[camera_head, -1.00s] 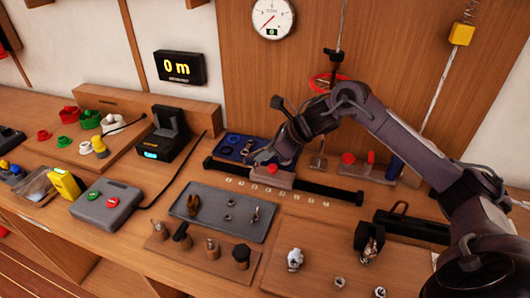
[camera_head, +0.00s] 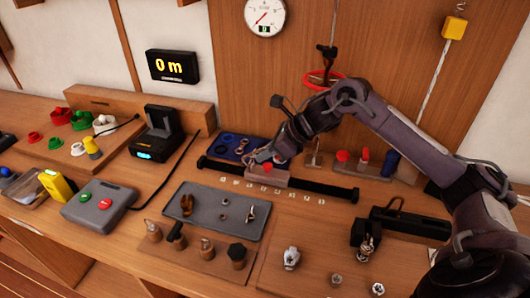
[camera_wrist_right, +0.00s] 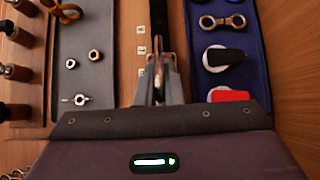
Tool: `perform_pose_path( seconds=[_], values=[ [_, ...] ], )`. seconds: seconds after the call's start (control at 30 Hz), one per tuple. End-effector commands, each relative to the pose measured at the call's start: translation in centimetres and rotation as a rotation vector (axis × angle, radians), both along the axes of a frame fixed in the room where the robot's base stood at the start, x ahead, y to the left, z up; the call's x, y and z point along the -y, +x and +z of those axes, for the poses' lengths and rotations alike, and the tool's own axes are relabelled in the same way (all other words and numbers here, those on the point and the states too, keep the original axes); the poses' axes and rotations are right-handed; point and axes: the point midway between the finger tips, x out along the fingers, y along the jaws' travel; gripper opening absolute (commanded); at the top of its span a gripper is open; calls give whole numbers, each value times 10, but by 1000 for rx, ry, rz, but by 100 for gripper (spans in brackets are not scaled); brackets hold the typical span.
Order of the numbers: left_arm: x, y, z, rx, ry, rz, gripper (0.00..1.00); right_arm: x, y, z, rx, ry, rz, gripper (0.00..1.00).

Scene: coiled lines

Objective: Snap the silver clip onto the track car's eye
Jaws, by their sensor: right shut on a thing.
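The track car (camera_head: 282,179), a pinkish block with a red knob, sits on the black track near its left end; its eye is too small to make out. My right gripper (camera_head: 258,158) is low at the car's left back edge. In the right wrist view my right gripper (camera_wrist_right: 159,92) is shut on a small grey metal piece that looks like the silver clip, mostly hidden between the fingers. The dark track runs beyond the fingertips. I cannot tell whether the piece touches the car. My left gripper is out of view.
A grey tray (camera_head: 204,222) with a bronze clip, nuts and a small silver fitting lies in front of the track. A blue mat (camera_head: 227,148) with rings and a shackle lies behind it. Wooden-based pegs (camera_head: 207,248) stand nearer. A grey button box (camera_head: 99,204) stands left.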

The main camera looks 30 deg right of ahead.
Motion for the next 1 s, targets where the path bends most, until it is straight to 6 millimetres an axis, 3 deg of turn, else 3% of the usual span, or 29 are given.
perform_pose_path(
  seconds=[1.0],
  values=[
    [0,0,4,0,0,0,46,6,-6,15,2,0,0,0]
  ],
)
